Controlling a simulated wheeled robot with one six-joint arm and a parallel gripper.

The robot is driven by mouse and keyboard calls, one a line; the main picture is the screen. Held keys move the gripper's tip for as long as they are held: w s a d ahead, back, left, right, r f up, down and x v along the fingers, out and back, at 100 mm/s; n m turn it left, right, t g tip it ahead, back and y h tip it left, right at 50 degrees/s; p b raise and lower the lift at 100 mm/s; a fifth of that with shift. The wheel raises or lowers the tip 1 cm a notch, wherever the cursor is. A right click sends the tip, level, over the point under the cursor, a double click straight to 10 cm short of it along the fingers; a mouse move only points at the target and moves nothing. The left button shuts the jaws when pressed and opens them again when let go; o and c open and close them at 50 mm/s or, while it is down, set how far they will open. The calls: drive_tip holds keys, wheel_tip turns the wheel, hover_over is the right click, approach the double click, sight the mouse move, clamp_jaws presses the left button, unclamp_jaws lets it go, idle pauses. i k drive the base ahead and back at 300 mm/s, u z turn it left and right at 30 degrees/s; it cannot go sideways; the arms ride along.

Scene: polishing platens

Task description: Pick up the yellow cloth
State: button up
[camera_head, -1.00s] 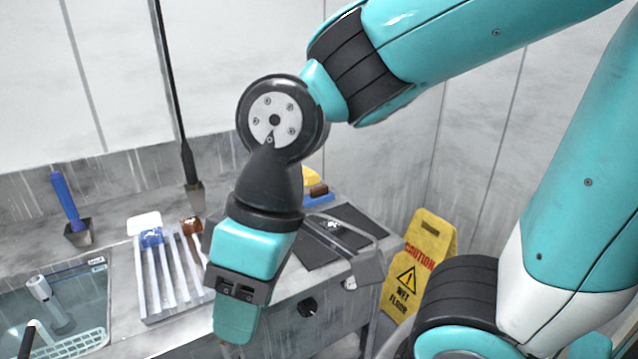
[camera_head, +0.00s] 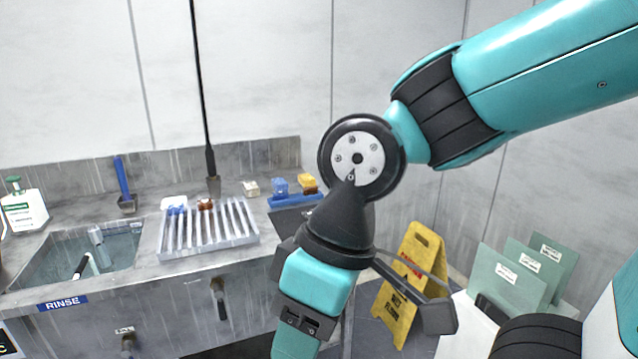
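A small yellow item (camera_head: 307,181) sits at the back of the counter, near a blue tray or strip, with a brown piece just below it. It may be the yellow cloth, but it is too small to tell cloth from block. My gripper (camera_head: 294,345) hangs low in front of the counter, pointing down, nearer to me than the yellow item and apart from it. Its fingertips run to the bottom edge of the picture, so its opening does not show.
A ribbed metal rack (camera_head: 208,230) stands on the counter, right of a sink (camera_head: 85,255) marked RINSE. A blue block (camera_head: 279,186) lies left of the yellow item. A yellow wet floor sign (camera_head: 412,285) and several green panels (camera_head: 508,272) are at the right.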

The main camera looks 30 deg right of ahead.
sight(306, 181)
drive_tip(key=z, duration=0.65)
drive_tip(key=i, duration=0.6)
drive_tip(key=z, duration=0.8)
drive_tip(key=i, duration=0.8)
drive_tip(key=u, duration=0.55)
drive_tip(key=i, duration=0.65)
drive_tip(key=u, duration=0.5)
